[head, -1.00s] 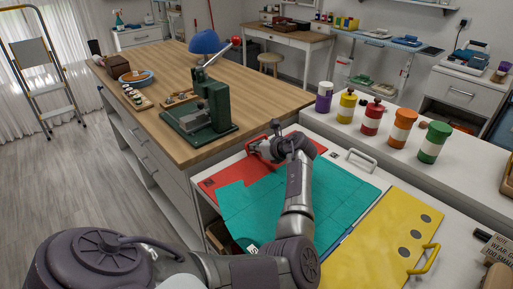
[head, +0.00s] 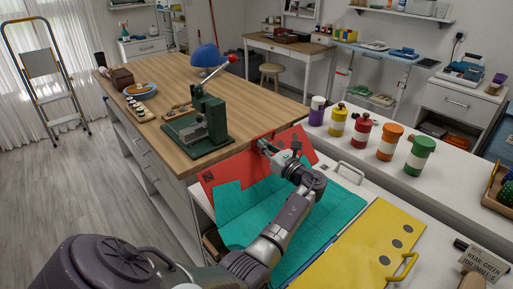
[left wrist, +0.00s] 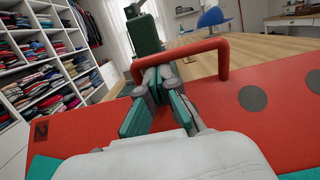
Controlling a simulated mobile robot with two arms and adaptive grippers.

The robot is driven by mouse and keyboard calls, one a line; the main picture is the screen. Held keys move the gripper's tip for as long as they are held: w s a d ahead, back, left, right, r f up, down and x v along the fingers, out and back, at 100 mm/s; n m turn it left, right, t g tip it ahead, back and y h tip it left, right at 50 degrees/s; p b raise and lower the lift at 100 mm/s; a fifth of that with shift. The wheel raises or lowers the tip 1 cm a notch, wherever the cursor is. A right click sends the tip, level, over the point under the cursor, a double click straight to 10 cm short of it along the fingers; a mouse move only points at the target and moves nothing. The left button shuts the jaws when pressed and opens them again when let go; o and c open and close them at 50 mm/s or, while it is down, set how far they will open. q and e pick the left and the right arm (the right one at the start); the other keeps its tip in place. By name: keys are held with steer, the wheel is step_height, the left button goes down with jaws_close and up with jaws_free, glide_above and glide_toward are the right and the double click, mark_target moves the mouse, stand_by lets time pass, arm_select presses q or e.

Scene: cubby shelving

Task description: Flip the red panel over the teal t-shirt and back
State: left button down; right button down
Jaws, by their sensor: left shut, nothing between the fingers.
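The red panel (head: 222,173) with dark round spots stands tilted up at the far edge of the folding board. The teal t-shirt (head: 243,205) lies spread on the board in front of it, partly hidden by my left arm. My left gripper (head: 266,146) is at the panel's upper edge. In the left wrist view, my left gripper (left wrist: 158,78) is shut at the red handle (left wrist: 180,50), its fingertips beneath the bar with nothing held between them. The red panel also fills much of that view (left wrist: 285,100). My right gripper is not in view.
The yellow panel (head: 350,250) with its handle (head: 404,268) lies flat at the right. A pale handle (head: 350,169) is on the board's far right side. Several capped jars, including a green one (head: 420,155), line the ledge. A green press (head: 205,120) stands on the wooden counter behind the panel.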

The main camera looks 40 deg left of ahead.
arm_select(q)
steer(key=s+d+r+y, duration=0.1)
steer(key=d+y, duration=0.1)
steer(key=d, duration=1)
steer(key=shift+d+r+y, duration=0.35)
steer(key=shift+r+y, duration=0.05)
steer(key=shift+s, duration=0.1)
stand_by(0.7)
